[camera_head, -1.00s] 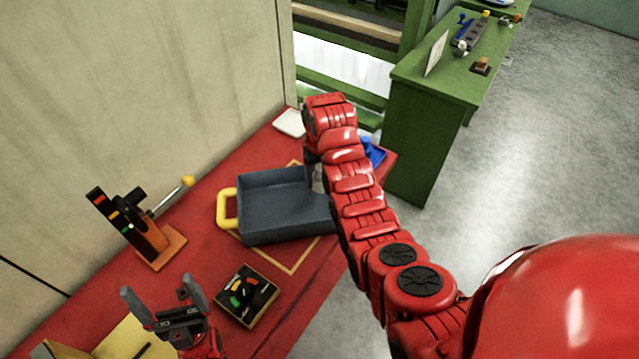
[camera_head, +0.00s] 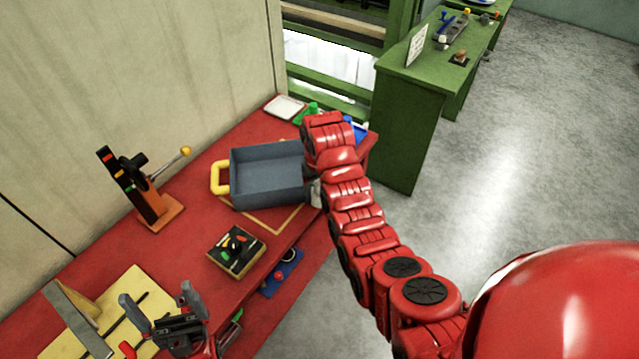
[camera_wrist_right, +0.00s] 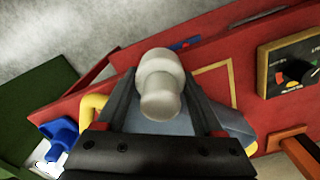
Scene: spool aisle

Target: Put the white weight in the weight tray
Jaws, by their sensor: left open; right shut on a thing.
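In the right wrist view, my right gripper (camera_wrist_right: 159,76) is shut on the white weight (camera_wrist_right: 160,92), a pale rounded piece. A blue-grey tray with yellow handles lies behind it there. In the head view, the tray (camera_head: 268,188) sits on the red table, and my right forearm overlaps its right end. My right gripper is mostly hidden behind the forearm; a pale bit of what looks like the weight (camera_head: 316,193) shows by the tray's right end. The weight's height over the tray is unclear. My left gripper (camera_head: 160,299) is open and empty at the lower left.
A dial box (camera_head: 236,250) stands in front of the tray. A lever stand (camera_head: 150,195) is left of it. A small white tray (camera_head: 285,107) and green and blue items are at the table's far end. A green bench (camera_head: 410,115) stands beyond; clear floor lies right.

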